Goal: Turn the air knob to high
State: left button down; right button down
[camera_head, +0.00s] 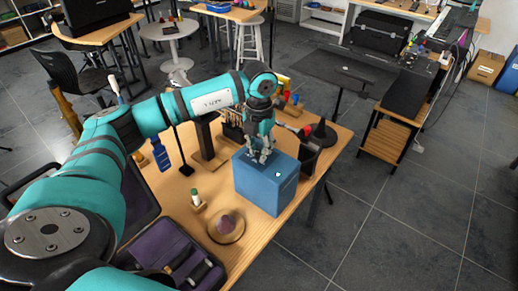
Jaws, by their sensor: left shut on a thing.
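A blue box (266,192) stands on the wooden table, toward its right edge. My left arm reaches across from the left, and its gripper (262,157) points down at the top of the box. The gripper's fingers are closed together there, on what seems to be the air knob. The knob itself is hidden by the fingers, so its setting cannot be read. A small pale spot (278,174) shows on the box, just right of and below the fingers. My right gripper is not in view.
Near the box on the table (228,262) are a round wooden dish (226,226), a small green-capped bottle (195,196), a blue bottle (160,154) and an open purple-lined case (160,250). A dark container (309,157) stands close behind the box. Floor lies free to the right.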

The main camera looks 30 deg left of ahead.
aim_at(259, 152)
pick_arm(q)
jog(key=shift+r, duration=0.1)
jog(key=c, duration=1.1)
grip_release()
notch_tip(259, 152, up, 12)
